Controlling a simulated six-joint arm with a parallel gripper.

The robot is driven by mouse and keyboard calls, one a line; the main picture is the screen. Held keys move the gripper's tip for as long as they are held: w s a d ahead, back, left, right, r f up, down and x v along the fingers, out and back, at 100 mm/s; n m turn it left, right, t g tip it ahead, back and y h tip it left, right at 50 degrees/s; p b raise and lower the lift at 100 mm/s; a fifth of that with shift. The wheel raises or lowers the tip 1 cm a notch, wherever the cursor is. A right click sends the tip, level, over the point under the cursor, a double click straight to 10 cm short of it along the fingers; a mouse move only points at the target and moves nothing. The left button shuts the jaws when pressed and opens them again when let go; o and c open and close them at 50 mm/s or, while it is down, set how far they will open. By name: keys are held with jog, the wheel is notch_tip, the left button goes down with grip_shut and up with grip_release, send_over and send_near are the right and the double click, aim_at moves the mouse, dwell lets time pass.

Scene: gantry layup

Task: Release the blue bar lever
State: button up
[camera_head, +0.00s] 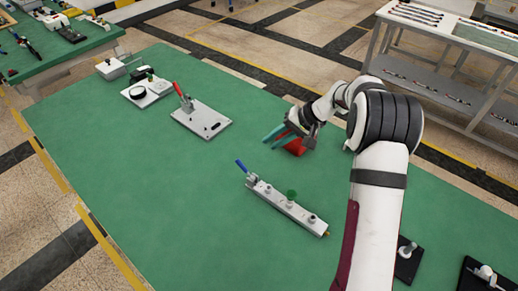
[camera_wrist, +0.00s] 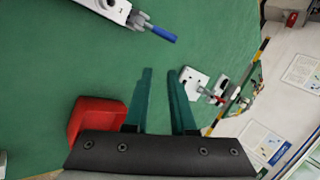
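The blue bar lever (camera_head: 241,166) sticks up at an angle from the left end of a long grey bar fixture (camera_head: 272,197) on the green table. In the wrist view the blue lever (camera_wrist: 163,34) shows at the top, beyond my fingertips, with part of the bar fixture (camera_wrist: 105,6). My gripper (camera_head: 268,138) is behind and to the right of the lever in the head view, well apart from it. In the wrist view my gripper's (camera_wrist: 160,73) two teal fingers are apart with nothing between them.
A red block (camera_wrist: 95,118) is beside my gripper; it also shows in the head view (camera_head: 296,146). A plate (camera_head: 204,121) with a red lever (camera_head: 180,92) lies farther back. Black-based fixtures (camera_head: 407,262) stand at the front right. The table's left front is clear.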

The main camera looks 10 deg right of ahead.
aim_at(238, 159)
jog(key=o, duration=0.3)
jog(key=a+r+n+g+h, duration=0.1)
jog(key=a+r+n, duration=0.3)
jog(key=n, duration=0.9)
jog(key=shift+s+a+r+h, duration=0.25)
jog(key=shift+s+r+h, duration=0.1)
jog(key=shift+r+h, duration=0.35)
jog(key=shift+n, duration=0.4)
jog(key=x, duration=1.5)
jog(key=shift+s+f, duration=0.2)
jog(key=shift+f, duration=0.2)
jog(key=shift+c, duration=0.2)
grip_shut()
jog(key=shift+r, duration=0.1)
